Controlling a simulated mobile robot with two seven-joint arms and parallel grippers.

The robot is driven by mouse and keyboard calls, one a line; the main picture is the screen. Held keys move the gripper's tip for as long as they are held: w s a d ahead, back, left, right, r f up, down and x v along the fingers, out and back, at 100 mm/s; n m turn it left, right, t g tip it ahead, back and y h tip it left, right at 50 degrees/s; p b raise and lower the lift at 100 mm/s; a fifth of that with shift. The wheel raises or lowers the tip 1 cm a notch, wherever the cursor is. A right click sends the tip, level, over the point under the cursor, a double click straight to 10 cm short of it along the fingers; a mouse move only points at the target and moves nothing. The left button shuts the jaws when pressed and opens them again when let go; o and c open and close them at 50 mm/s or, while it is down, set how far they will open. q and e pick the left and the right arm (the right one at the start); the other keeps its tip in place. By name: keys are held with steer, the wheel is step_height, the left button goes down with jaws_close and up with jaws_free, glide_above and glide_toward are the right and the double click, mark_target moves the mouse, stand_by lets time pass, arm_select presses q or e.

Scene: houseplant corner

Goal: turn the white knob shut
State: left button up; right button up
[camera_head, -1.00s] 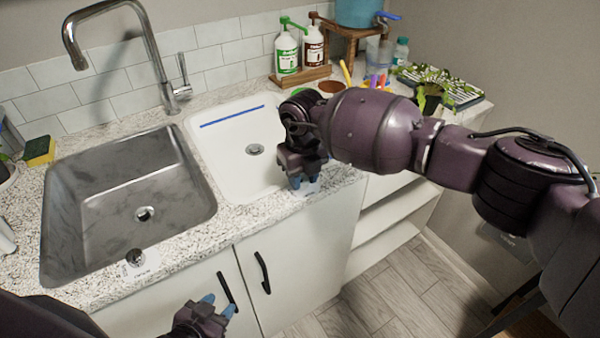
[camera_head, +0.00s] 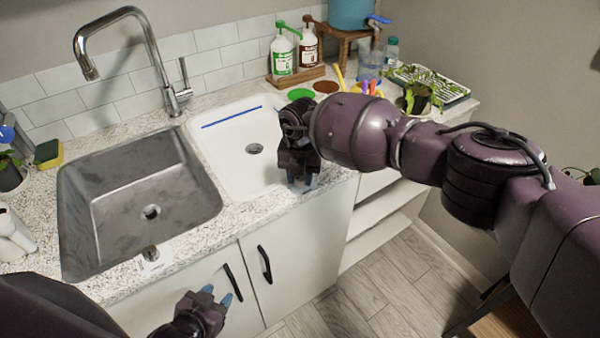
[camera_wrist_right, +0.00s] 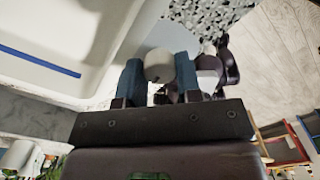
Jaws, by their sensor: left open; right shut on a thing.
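The white knob (camera_wrist_right: 158,66) shows in the right wrist view between the two blue fingertips of my right gripper (camera_wrist_right: 159,76), which is shut on it. In the head view my right gripper (camera_head: 301,186) points down at the counter's front edge, right of the white basin (camera_head: 235,165), and hides the knob. How far the knob is turned cannot be told. My left gripper (camera_head: 221,294) is open and empty, low in front of the cabinet doors.
A dark knob (camera_head: 151,253) sits on a white plate in front of the steel sink (camera_head: 90,215). A faucet (camera_head: 158,60) stands behind. Soap bottles (camera_head: 282,55), a blue tank (camera_head: 352,12) and plants (camera_head: 419,92) stand at the back right. The floor (camera_head: 375,295) is clear.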

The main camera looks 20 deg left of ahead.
arm_select(q)
steer(key=shift+w+r, duration=0.4)
steer(key=shift+w+d, duration=0.1)
arm_select(e)
steer(key=o, duration=0.9)
steer(key=shift+o, duration=0.2)
steer(key=shift+w+r, duration=0.1)
steer(key=shift+r, duration=0.5)
arm_select(q)
steer(key=shift+w+r+p, duration=0.1)
steer(key=shift+r+p, duration=0.5)
steer(key=shift+r, duration=0.2)
arm_select(e)
step_height(320, 180, up, 10)
steer(key=shift+f, duration=0.15)
